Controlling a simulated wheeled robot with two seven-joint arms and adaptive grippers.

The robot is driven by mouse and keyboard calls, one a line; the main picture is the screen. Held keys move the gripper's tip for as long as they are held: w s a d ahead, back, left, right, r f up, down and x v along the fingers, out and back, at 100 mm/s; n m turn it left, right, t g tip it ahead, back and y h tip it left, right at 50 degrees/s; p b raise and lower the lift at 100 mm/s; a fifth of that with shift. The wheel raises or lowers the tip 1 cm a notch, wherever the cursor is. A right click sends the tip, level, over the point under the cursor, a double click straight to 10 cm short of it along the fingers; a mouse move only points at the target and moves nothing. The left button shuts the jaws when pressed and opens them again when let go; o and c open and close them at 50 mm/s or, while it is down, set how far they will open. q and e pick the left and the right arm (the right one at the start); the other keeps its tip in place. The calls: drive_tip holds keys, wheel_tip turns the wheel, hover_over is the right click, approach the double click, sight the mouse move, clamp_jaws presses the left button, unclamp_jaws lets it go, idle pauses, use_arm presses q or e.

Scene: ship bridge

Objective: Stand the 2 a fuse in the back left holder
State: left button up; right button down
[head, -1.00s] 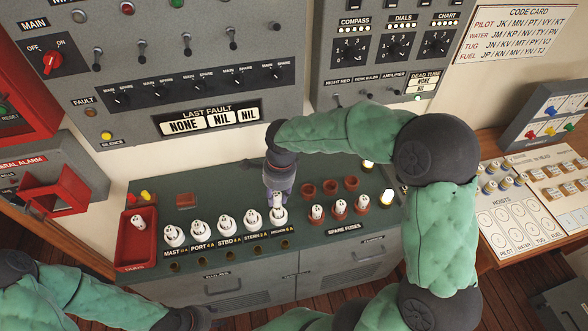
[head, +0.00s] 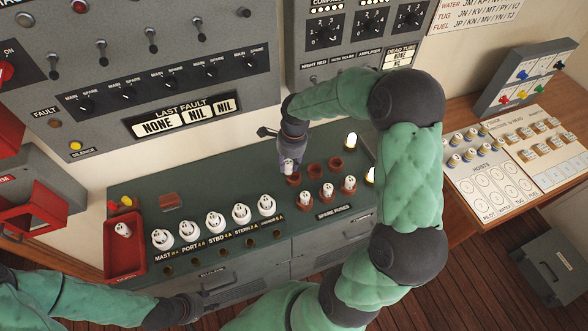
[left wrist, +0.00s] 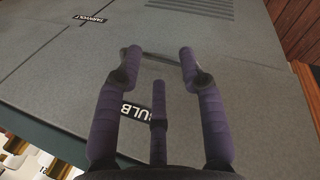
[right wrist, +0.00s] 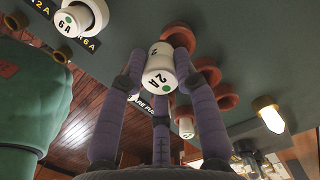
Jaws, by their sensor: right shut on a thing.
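The white 2 A fuse (right wrist: 158,68), with a green dot on its end, is in my right gripper (right wrist: 163,62). The fingers are shut around it. In the head view, my right gripper (head: 289,158) holds the fuse (head: 288,168) upright at the red-brown back left holder (head: 293,181). That holder (right wrist: 180,36) is partly hidden behind the fuse in the right wrist view. I cannot tell whether the fuse is seated in it. My left gripper (left wrist: 160,75) is open and empty, its fingers apart above the grey cabinet front; its hand (head: 195,306) is low in the head view.
Two empty back holders (head: 314,171) stand to the right, with fuses in the front row (head: 327,190). Labelled fuse sockets (head: 215,222) line the panel's left. A red tray (head: 124,250) holds a fuse. A lit lamp (head: 350,140) stands behind the holders.

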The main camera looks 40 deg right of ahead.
drive_tip(key=shift+d+f, duration=0.95)
drive_tip(key=shift+f, duration=0.25)
drive_tip(key=f, duration=0.3)
drive_tip(key=shift+w+d+f, duration=0.1)
drive_tip(key=shift+d+f, duration=0.1)
drive_tip(key=shift+f, duration=0.1)
drive_tip(key=shift+r, duration=0.1)
drive_tip(key=shift+f+b, duration=0.35)
drive_tip(key=shift+b, duration=0.1)
drive_tip(key=c, duration=0.9)
unclamp_jaws()
drive_tip(key=shift+r, duration=0.1)
